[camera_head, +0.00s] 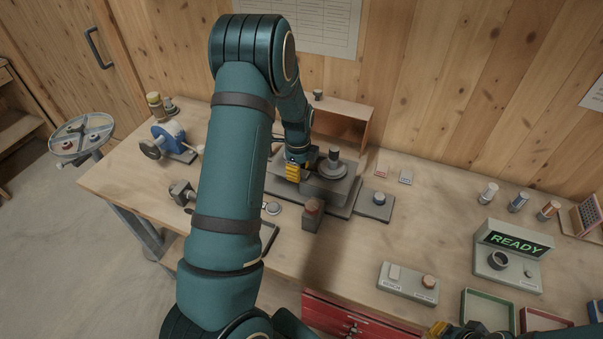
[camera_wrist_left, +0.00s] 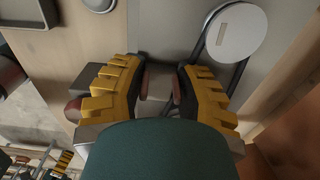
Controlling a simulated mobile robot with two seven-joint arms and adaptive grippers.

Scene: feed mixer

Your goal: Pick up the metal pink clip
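I cannot make out a metal pink clip with certainty. A small flat piece with a pink-red marking (camera_head: 382,171) lies at the back of the table, right of the grey machine. My left gripper (camera_head: 297,172) is low over the left side of the grey machine (camera_head: 332,184). In the left wrist view its yellow fingers (camera_wrist_left: 162,70) stand apart, with a dull pinkish-grey block (camera_wrist_left: 157,82) showing between them; contact is unclear. Only a yellow bit of my right gripper (camera_head: 438,329) shows at the bottom edge, and its opening is hidden.
A similar grey-blue piece (camera_head: 406,177) lies beside the marked one. A READY display unit (camera_head: 512,245), a button box (camera_head: 408,283) and green tray (camera_head: 487,308) are at the right. A blue-wheeled device (camera_head: 170,138) stands at the left.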

